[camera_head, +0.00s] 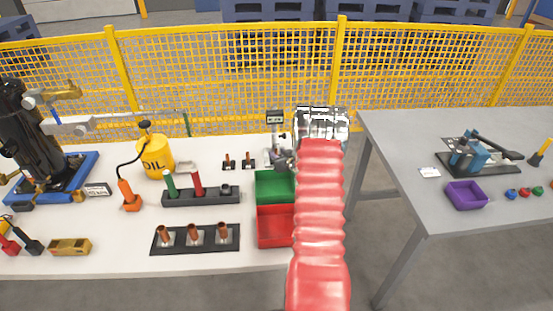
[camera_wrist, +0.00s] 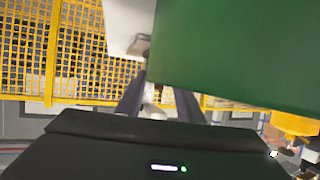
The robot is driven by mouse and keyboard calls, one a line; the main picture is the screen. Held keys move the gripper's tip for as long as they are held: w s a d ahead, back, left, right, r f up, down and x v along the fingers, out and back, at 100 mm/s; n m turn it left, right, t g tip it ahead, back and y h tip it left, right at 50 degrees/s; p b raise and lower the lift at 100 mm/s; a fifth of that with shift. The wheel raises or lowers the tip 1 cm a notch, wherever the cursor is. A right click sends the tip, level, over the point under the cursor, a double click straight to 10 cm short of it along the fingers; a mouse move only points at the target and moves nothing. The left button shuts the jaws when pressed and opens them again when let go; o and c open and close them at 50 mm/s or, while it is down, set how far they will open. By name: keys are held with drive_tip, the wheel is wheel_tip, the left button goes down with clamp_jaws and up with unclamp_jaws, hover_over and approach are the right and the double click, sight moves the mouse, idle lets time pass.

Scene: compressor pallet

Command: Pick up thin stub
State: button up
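Two small thin brown stubs stand upright on small black plates at the back of the left table in the head view: a left one (camera_head: 228,160) and a right one (camera_head: 248,159). Several thicker copper stubs (camera_head: 193,232) stand in a black holder nearer the front. I cannot tell for certain which is the thin stub. The wrist is to the right of the stubs.
A green bin (camera_head: 262,186) and a red bin (camera_head: 264,226) stand beside my arm. A large green surface (camera_wrist: 245,50) fills much of the wrist view. A small stand (camera_head: 275,125) is left of my wrist. Yellow mesh fencing (camera_head: 230,95) runs behind the tables.

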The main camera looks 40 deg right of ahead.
drive_tip(key=shift+c, duration=0.3)
clamp_jaws()
idle(0.3)
